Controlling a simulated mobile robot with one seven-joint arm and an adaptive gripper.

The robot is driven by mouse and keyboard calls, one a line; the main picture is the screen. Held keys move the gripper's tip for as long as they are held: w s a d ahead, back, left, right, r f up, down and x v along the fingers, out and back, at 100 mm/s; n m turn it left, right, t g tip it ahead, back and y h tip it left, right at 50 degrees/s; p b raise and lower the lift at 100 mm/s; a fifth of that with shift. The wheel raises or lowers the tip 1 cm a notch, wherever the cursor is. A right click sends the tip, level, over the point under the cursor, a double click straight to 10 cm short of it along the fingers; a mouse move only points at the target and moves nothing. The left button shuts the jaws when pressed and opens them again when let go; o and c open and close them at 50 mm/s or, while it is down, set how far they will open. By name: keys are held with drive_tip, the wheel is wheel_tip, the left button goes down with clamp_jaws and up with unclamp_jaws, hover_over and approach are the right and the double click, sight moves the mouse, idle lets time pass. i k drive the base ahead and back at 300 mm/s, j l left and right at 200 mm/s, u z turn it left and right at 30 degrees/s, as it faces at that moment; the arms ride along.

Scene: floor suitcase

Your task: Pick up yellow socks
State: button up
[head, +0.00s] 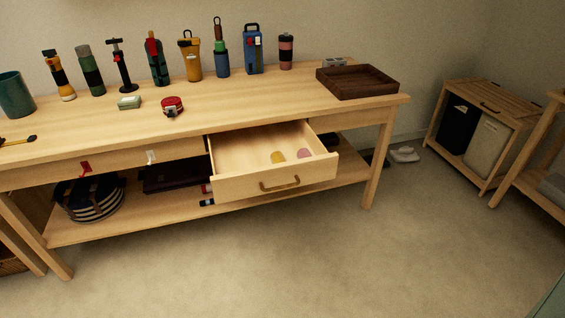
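A small yellow item (278,157), which looks like the yellow socks, lies inside the open drawer (255,185) of the wooden table. Its lower part is hidden behind the drawer front. A similar pink item (304,153) lies just to its right. The drawer is pulled out toward me and has a brown curved handle on its front. My gripper does not show in the head view.
The wooden table (130,140) holds several bottles and flashlights, a red round case (172,106) and a dark wooden tray (357,82). A striped bag (90,197) sits on the lower shelf. A hamper cabinet (480,135) stands at right. Floor in front is clear.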

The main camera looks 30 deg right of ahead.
sight(277, 157)
drive_tip(key=i+j+z, duration=0.3)
drive_tip(key=i+j, duration=0.25)
drive_tip(key=i+j+z, duration=0.3)
drive_tip(key=i+j, duration=0.25)
drive_tip(key=j, duration=0.2)
